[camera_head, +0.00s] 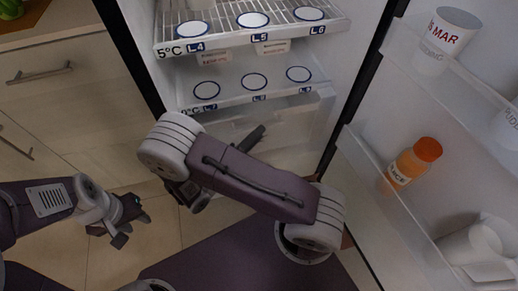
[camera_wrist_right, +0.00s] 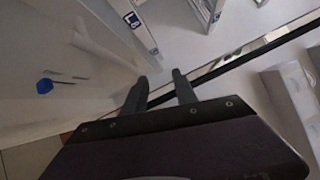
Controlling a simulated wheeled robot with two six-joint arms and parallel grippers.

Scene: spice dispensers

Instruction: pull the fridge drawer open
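The fridge drawer (camera_head: 292,122) is a translucent, pale front below the lowest labelled shelf, partly hidden behind my right arm in the head view. In the right wrist view, a pale translucent panel (camera_wrist_right: 75,45) that appears to be the drawer is at the left. My right gripper (camera_wrist_right: 160,80) is open and empty, its two dark fingers apart near the panel; I cannot tell if they touch it. In the head view, the right gripper is mostly hidden behind my arm. My left gripper (camera_head: 131,226) is open and empty at the lower left, away from the fridge.
The open fridge door (camera_head: 400,225) at the right holds an orange-capped bottle (camera_head: 414,162) and a white cup (camera_head: 446,40). Shelves (camera_head: 255,95) with round marks are above the drawer. Wooden cabinets (camera_head: 60,110) stand left. Floor is clear at the lower left.

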